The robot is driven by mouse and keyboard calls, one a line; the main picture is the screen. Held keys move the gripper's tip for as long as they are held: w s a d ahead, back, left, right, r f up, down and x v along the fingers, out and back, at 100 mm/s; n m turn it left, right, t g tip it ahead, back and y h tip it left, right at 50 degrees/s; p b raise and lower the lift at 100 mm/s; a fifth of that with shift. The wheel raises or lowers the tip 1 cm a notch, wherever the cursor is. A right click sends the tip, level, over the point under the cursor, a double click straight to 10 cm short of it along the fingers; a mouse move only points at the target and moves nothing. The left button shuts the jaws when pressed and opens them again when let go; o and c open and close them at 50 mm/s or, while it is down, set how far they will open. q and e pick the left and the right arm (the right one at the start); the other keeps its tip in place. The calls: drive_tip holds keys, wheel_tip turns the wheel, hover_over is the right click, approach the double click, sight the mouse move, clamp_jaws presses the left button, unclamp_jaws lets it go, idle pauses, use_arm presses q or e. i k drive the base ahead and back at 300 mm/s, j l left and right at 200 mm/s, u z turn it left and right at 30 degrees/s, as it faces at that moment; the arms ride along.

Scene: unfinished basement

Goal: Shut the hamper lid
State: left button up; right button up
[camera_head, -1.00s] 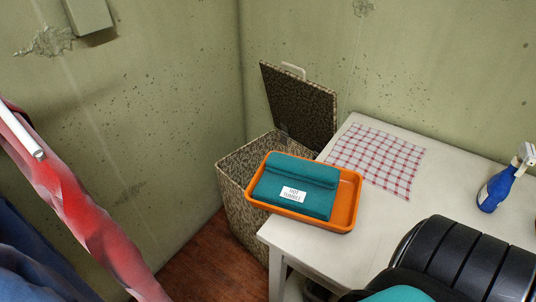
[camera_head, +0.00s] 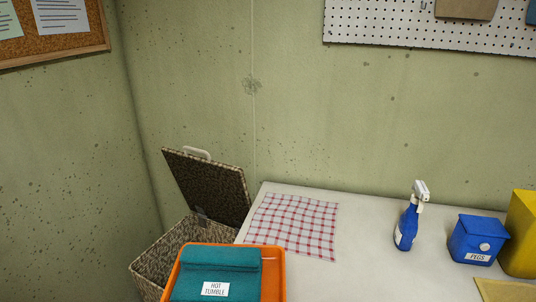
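The hamper (camera_head: 153,262) is a patterned woven box in the corner, left of the white table. Its lid (camera_head: 209,184) stands open, tilted up and back toward the wall, with a pale handle (camera_head: 197,153) on its top edge. An orange tray (camera_head: 272,276) is in front of the hamper and hides part of its opening. A folded teal cloth (camera_head: 218,268) with a "HOT TUMBLE" label lies in the tray. Neither of my grippers shows in the head view.
The white table (camera_head: 370,250) holds a red checked cloth (camera_head: 293,223), a blue spray bottle (camera_head: 407,225), a blue "PEGS" box (camera_head: 477,238) and a yellow container (camera_head: 523,235). A pegboard (camera_head: 400,22) and a corkboard (camera_head: 75,25) hang on the walls.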

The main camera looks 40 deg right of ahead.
sight(219, 190)
drive_tip(key=z, duration=0.7)
drive_tip(key=k+j+z, duration=0.25)
drive_tip(key=k+l, duration=0.05)
drive_tip(key=l, duration=0.05)
